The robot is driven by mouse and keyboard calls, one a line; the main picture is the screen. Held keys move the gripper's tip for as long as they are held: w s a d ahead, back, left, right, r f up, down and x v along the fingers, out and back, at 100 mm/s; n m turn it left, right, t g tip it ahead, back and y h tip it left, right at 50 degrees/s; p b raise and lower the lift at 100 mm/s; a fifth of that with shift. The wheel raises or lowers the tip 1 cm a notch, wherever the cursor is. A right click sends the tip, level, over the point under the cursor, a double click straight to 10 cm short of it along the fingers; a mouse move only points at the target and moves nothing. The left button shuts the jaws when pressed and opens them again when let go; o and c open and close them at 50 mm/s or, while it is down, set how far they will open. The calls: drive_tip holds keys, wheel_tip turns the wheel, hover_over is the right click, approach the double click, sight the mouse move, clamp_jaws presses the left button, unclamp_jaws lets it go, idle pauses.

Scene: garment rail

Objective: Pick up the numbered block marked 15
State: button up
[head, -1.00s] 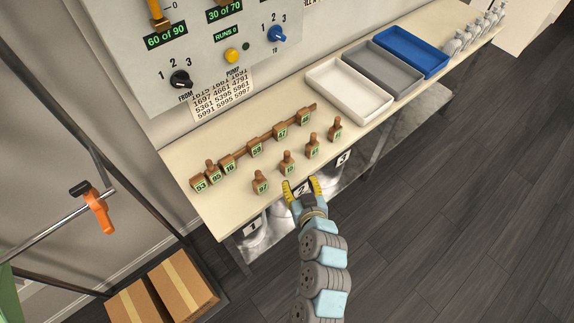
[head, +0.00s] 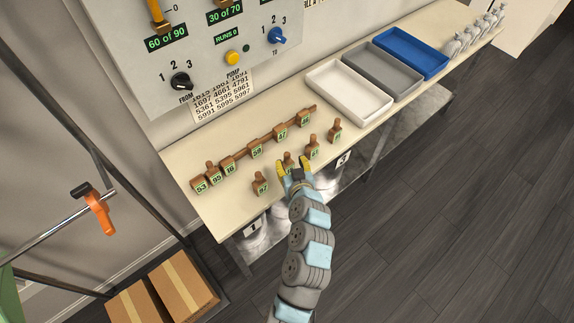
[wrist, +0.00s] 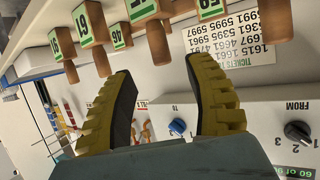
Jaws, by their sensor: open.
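My gripper (head: 295,168) is open and empty at the front edge of the bench. Its yellow fingers are at the second block from the left in the front row (head: 289,157), which shows partly between and behind them. The gripper hides that block's number, so I cannot confirm that it is 15. In the wrist view, the gripper (wrist: 165,95) has its fingers wide apart, with a wooden knob (wrist: 158,45) above the gap between them. I see no clearly readable 15 on any block.
Block 97 (head: 261,184) stands left of the gripper, block 61 (head: 312,148) close on its right. Behind is a row of blocks including 53 (head: 200,185) and 59 (head: 256,149). White (head: 338,112), grey (head: 411,83) and blue trays (head: 440,64) lie farther right.

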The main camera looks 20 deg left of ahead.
sight(288, 156)
drive_tip(key=shift+x, duration=2)
drive_tip(key=shift+w+a+f, duration=0.25)
drive_tip(key=shift+w+a, duration=0.1)
drive_tip(key=shift+w, duration=0.05)
clamp_jaws()
